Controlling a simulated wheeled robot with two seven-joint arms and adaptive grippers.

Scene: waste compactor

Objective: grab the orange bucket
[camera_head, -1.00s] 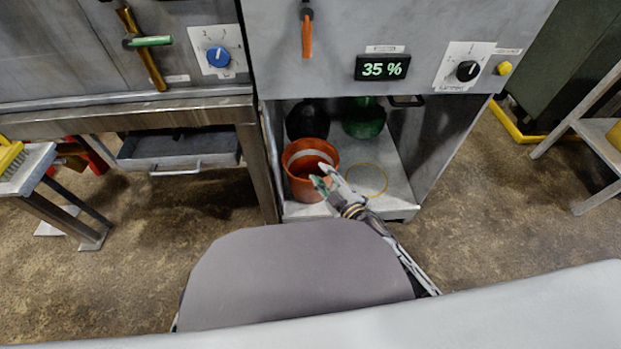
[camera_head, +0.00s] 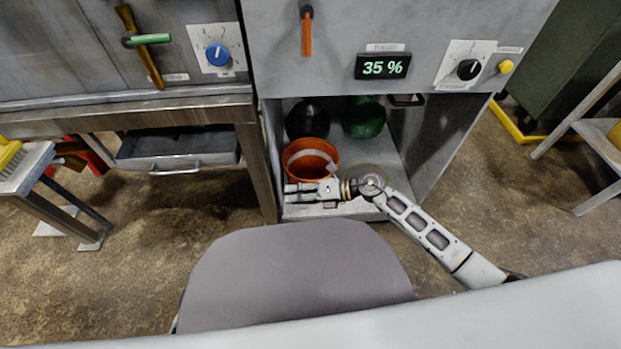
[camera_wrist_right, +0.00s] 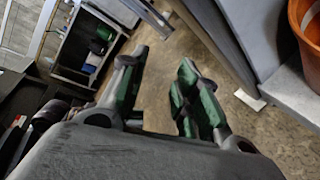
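The orange bucket (camera_head: 303,153) stands upright on the compactor's lower shelf (camera_head: 400,185), towards its left side. A pale band shows inside its rim. In the right wrist view the bucket (camera_wrist_right: 311,40) is cut off at the right edge. My right gripper (camera_head: 289,193) is in front of the bucket's lower part and hides some of it, with its fingers pointing left. I cannot tell whether it touches the bucket. In the right wrist view the green-padded fingers (camera_wrist_right: 157,82) are apart with nothing between them. My left gripper is not in view.
A black round object (camera_head: 307,119) and a green one (camera_head: 363,118) stand behind the bucket. The compartment's right wall (camera_head: 440,140) and the table leg (camera_head: 258,170) on the left bound the space.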

